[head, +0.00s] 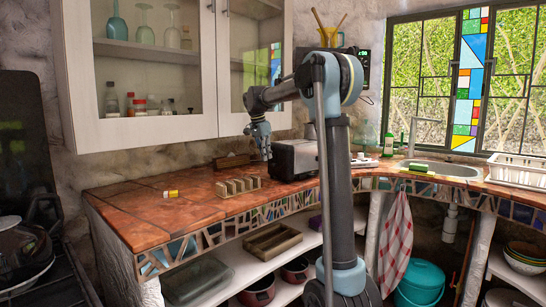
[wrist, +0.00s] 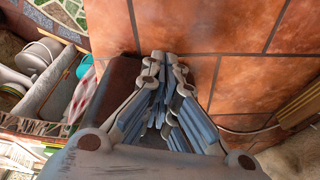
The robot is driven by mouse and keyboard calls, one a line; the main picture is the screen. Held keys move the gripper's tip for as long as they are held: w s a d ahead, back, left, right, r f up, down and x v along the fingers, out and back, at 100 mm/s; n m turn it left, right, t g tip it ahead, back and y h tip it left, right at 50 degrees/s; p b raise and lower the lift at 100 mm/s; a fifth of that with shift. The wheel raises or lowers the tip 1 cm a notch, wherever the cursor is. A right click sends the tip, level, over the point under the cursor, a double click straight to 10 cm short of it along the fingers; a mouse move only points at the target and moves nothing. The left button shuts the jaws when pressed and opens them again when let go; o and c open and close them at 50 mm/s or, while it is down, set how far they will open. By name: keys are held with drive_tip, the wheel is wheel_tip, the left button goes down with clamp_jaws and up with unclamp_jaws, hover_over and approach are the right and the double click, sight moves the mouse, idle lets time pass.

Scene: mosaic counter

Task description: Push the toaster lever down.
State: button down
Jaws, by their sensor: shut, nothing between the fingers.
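The toaster (head: 297,160) is a grey metallic box with a dark end, on the tiled counter behind my arm in the head view. My gripper (head: 267,158) is shut and empty, pointing down just at the left end of the toaster. Its fingers also show closed together in the wrist view (wrist: 165,57), over the terracotta tiles. A dark brown surface lies beside the fingers in the wrist view; it may be the toaster's end. I cannot make out the lever in either view, nor whether the fingertips touch the toaster.
A wooden rack (head: 240,187) stands on the counter (head: 135,212) in front of my gripper. A small yellow and red can (head: 171,194) lies to its left. A brown holder (head: 232,161) stands behind, near the wall. The wall cabinet (head: 150,130) hangs above.

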drive_tip(key=v, duration=1.1)
drive_tip(key=shift+r, duration=0.2)
drive_tip(key=shift+a, duration=0.1)
drive_tip(key=s+d+f+n, duration=0.2)
drive_tip(key=s+d+f, duration=0.2)
drive_tip(key=s, duration=0.3)
drive_tip(key=s+d+f+n+y, duration=0.1)
drive_tip(key=s+d+f+n, duration=0.1)
drive_tip(key=s+d+f, duration=0.45)
drive_tip(key=s+d+f+n, duration=0.2)
drive_tip(key=s, duration=0.7)
drive_tip(key=s+d+f+n, duration=0.2)
drive_tip(key=s+f, duration=0.9)
drive_tip(key=f, duration=0.2)
drive_tip(key=s+d+f+n+y, duration=0.1)
drive_tip(key=s+d+f+n, duration=0.1)
drive_tip(key=s+f, duration=0.9)
wheel_tip(320, 180, down, 2)
drive_tip(key=shift+d+f+n+t, duration=0.1)
drive_tip(key=shift+d+n+t, duration=0.2)
drive_tip(key=shift+n, duration=0.3)
